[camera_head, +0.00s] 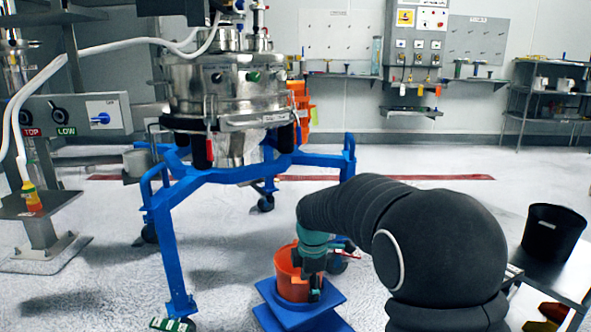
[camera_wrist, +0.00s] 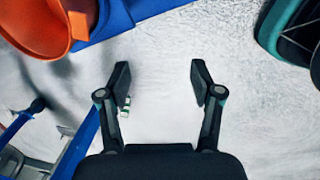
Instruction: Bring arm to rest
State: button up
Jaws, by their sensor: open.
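My arm (camera_head: 358,215) reaches from the right toward the blue frame in the head view, in its dark sleeve. My gripper shows in the wrist view (camera_wrist: 159,84) with its two dark fingers spread and nothing between them. In the head view the gripper is beside the orange bucket (camera_head: 285,272) and partly covers it. The bucket stands on a blue platform (camera_head: 335,297). The bucket's rim also shows at the upper left of the wrist view (camera_wrist: 58,42), apart from the fingers.
A steel sifter (camera_head: 225,88) stands on a blue wheeled frame (camera_head: 165,248) to the left of my arm. A black bin (camera_head: 552,236) sits on a table at the right. A small green-and-white item (camera_head: 172,324) lies on the floor. Open floor lies behind my arm.

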jog(key=s+d+r+m+t+p, duration=0.1)
jog(key=s+d+r+m+p, duration=0.1)
jog(key=s+d+r+m, duration=0.2)
jog(key=s+d+r+m+t+p, duration=0.2)
jog(key=s+d+r+m, duration=0.2)
jog(key=s+m, duration=0.6)
jog(key=s+d+r+m+t+p, duration=0.1)
jog(key=s+d+r+m, duration=0.3)
jog(key=s, duration=1.3)
notch_tip(320, 180, up, 4)
jog(key=m+p, duration=0.1)
jog(key=m, duration=0.1)
jog(key=shift+d+m, duration=0.2)
jog(key=shift+m, duration=0.2)
